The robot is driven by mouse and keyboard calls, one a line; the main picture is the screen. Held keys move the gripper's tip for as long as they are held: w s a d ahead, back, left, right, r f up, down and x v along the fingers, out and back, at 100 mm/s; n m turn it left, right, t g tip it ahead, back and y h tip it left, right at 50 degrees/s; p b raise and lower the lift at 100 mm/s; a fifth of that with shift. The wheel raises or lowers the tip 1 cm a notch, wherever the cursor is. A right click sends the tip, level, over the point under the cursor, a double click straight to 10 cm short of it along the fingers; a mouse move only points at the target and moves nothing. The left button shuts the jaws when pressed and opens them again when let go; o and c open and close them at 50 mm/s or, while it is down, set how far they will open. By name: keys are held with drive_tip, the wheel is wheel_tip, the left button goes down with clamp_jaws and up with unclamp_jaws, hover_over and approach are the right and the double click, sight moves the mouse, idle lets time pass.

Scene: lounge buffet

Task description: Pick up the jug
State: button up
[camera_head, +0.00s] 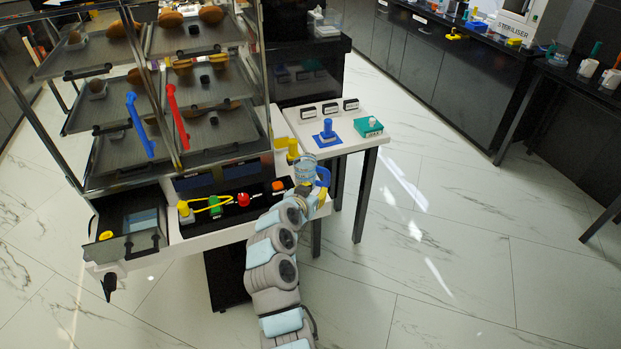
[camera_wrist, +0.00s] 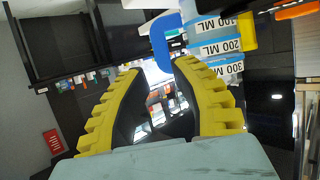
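The jug (camera_head: 305,165) is clear with a blue handle and stands at the right end of the white counter in the head view. In the wrist view the jug (camera_wrist: 215,47) appears upside down at the top right, with marks from 100 ML to 300 ML. Its blue handle (camera_wrist: 163,38) lies at the fingertips, close to the right finger. My gripper (camera_wrist: 158,70) is open, with its two yellow fingers spread apart. In the head view my gripper (camera_head: 317,196) is beside the jug on its handle side, partly hidden by my wrist. I cannot tell whether it touches the handle.
A glass-and-metal cabinet with trays, a red handle (camera_head: 177,117) and a blue handle (camera_head: 140,125) stands at left. A side table holds a blue stand (camera_head: 328,133) and a green box (camera_head: 368,126).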

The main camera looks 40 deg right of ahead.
sight(326, 181)
drive_tip(key=shift+b+x, duration=0.8)
drive_tip(key=shift+x, duration=2.8)
drive_tip(key=shift+b+x, duration=0.5)
drive_tip(key=shift+x, duration=0.95)
drive_tip(key=shift+s, duration=0.1)
drive_tip(key=shift+c, duration=0.4)
clamp_jaws()
